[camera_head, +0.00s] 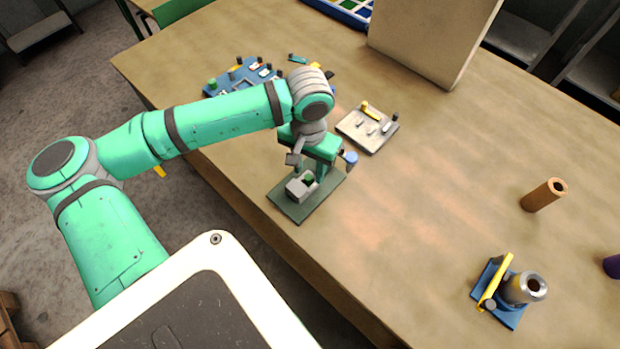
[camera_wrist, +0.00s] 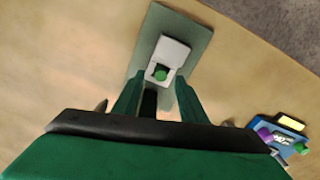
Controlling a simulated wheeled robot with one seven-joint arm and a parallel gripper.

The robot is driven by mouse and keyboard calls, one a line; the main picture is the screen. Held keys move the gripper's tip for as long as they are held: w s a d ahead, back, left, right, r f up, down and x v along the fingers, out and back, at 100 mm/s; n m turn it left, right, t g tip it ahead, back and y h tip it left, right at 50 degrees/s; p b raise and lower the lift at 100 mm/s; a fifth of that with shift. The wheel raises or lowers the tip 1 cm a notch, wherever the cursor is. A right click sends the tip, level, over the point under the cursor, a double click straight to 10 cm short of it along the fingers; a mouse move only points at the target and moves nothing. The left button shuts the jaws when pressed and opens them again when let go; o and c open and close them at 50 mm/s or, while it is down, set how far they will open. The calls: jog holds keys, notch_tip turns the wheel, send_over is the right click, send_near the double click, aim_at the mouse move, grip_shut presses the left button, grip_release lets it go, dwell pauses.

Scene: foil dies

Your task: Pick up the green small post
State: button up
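A small green post (camera_wrist: 160,73) stands up from a pale grey block (camera_wrist: 172,50) on a dark green plate (camera_wrist: 196,33). In the head view the green post (camera_head: 309,178) shows partly behind my gripper, on the block near the table's front edge. My gripper (camera_head: 312,170) points down over the plate. In the wrist view my gripper (camera_wrist: 158,80) has its two green fingers apart, with the post showing just beyond the gap between their tips. No contact with the post is visible. Another green post (camera_head: 212,83) stands on the blue board at the back left.
The blue board (camera_head: 240,84) carries several coloured parts. A pale grey board (camera_head: 367,145) with small parts lies right of my gripper. A large beige panel (camera_head: 430,35) stands behind. A brown tube (camera_head: 543,194) and a blue fixture (camera_head: 507,314) are at right; the middle table is clear.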

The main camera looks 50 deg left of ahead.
jog(key=shift+f, duration=0.65)
jog(key=shift+s+f, duration=0.2)
jog(key=shift+f, duration=0.25)
jog(key=shift+w, duration=0.1)
grip_shut()
